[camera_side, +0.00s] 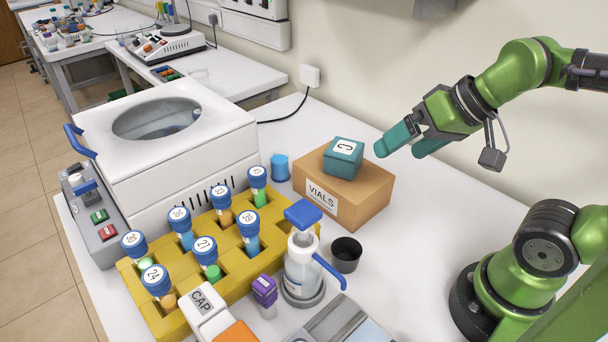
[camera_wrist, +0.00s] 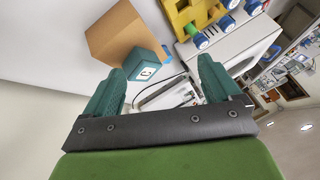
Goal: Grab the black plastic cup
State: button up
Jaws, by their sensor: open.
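The black plastic cup (camera_side: 346,254) stands on the white table in the side view, just right of the white dispenser bottle with the blue pump. Its open top faces up. I cannot make it out in the wrist view. My gripper (camera_side: 401,147) is up and behind the cup, to the right of the teal box, with its teal fingers apart and nothing between them. The open fingers also show in the wrist view (camera_wrist: 160,88).
The cardboard vials box (camera_side: 372,196) carries a teal box (camera_side: 343,157). The dispenser bottle (camera_side: 302,262) stands close left of the cup. A yellow rack (camera_side: 182,268) holds several blue-capped tubes. A white centrifuge (camera_side: 160,140) stands behind. The table right of the cup is clear.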

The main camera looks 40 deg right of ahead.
jog(key=w+a+f+n+g+h, duration=0.1)
jog(key=w+a+f+n+g, duration=0.25)
jog(key=a+f+g, duration=0.35)
jog(key=h, duration=0.1)
send_near(346, 250)
jog(key=f, duration=0.2)
jog(key=s+a+f, duration=0.1)
jog(key=f, duration=0.1)
jog(key=a+f, duration=0.1)
jog(key=f, duration=0.2)
jog(key=shift+s+f, duration=0.1)
jog(key=shift+s, duration=0.1)
jog(key=c, duration=1.1)
